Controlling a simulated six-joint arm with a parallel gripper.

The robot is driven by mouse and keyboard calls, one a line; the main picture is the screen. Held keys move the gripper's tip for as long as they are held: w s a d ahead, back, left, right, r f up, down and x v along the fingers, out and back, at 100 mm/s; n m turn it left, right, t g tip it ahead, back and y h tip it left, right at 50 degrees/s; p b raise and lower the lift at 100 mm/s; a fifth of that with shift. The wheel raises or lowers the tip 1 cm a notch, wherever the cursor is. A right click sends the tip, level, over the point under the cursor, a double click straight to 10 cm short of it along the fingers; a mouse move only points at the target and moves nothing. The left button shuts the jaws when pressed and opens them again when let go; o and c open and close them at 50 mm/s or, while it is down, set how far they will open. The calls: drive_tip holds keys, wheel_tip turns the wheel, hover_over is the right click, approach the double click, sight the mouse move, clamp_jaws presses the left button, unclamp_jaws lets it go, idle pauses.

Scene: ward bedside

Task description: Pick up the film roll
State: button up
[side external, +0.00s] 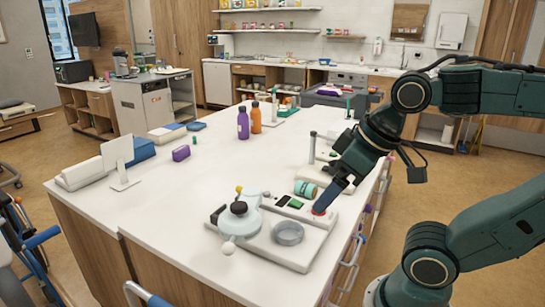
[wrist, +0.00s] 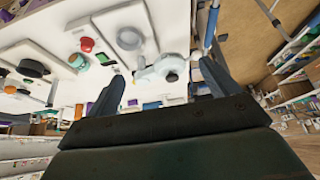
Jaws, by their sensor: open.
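A short teal cylinder with a pale band (side external: 306,189), which looks like the film roll, lies on its side on the white tabletop, behind the front device. In the wrist view the teal roll (wrist: 78,61) shows left of my fingers, beside a red button. My gripper (side external: 325,203) is open, just right of the roll in the side view, with a blue finger low over the red button. In the wrist view my gripper (wrist: 163,84) has its two fingers spread, with nothing held between them. Part of the far finger is hidden in the side view.
A white device (side external: 262,250) with a grey ring and black knob stands at the front. Purple (side external: 243,123) and orange (side external: 256,117) bottles stand farther back. The tabletop's middle is clear.

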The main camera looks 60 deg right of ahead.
idle(0.3)
drive_tip(key=m+g, duration=0.6)
drive_tip(key=m, duration=1.3)
hover_over(306, 183)
wheel_tip(306, 183, down, 10)
drive_tip(key=shift+f, duration=0.15)
drive_tip(key=shift+f, duration=4.2)
